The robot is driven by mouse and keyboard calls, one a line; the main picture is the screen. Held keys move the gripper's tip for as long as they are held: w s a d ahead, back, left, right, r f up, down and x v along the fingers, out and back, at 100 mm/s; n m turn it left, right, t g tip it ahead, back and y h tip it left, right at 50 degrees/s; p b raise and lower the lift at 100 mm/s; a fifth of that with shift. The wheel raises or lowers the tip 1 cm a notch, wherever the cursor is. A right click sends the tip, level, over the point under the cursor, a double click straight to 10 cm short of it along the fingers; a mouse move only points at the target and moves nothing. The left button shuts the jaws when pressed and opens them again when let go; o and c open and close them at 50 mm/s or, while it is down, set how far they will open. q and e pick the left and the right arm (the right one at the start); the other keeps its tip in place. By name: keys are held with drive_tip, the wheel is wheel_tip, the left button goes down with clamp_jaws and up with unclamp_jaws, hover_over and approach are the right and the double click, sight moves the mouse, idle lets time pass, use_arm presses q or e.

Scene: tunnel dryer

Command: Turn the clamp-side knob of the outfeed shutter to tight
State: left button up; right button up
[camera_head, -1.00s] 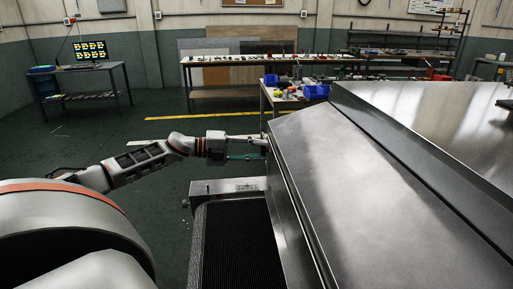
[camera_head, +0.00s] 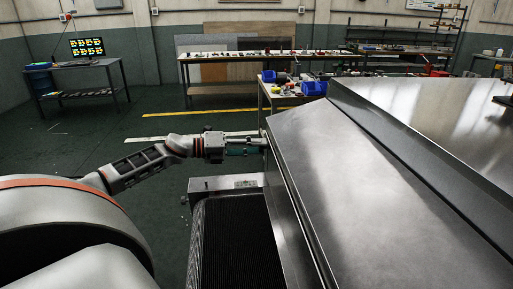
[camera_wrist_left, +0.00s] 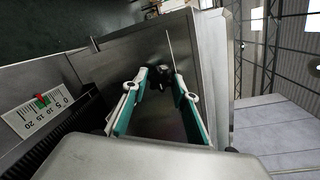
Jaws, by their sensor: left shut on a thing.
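My left gripper (camera_head: 262,143) reaches in from the left to the end face of the steel dryer housing (camera_head: 350,190), above the dark conveyor belt (camera_head: 236,240). In the left wrist view its two green-and-grey fingers (camera_wrist_left: 161,80) close in on a small black knob (camera_wrist_left: 160,73) on a flat steel panel (camera_wrist_left: 140,45). The gripper is shut on this knob. A thin rod stands up beside the knob. The fingers partly cover the knob, so its turn position cannot be read. In the head view the knob is hidden. My right gripper is not in view.
A white scale (camera_wrist_left: 38,112) with a red and green pointer sits beside the belt. A bench with blue bins (camera_head: 314,88) stands behind the housing. A desk with a monitor (camera_head: 87,47) stands far left. The floor left of the conveyor is open.

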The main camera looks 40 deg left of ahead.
use_arm(q)
drive_tip(key=shift+f, duration=0.1)
drive_tip(key=o, duration=1.1)
drive_tip(key=shift+c, duration=0.2)
drive_tip(key=v, duration=1.2)
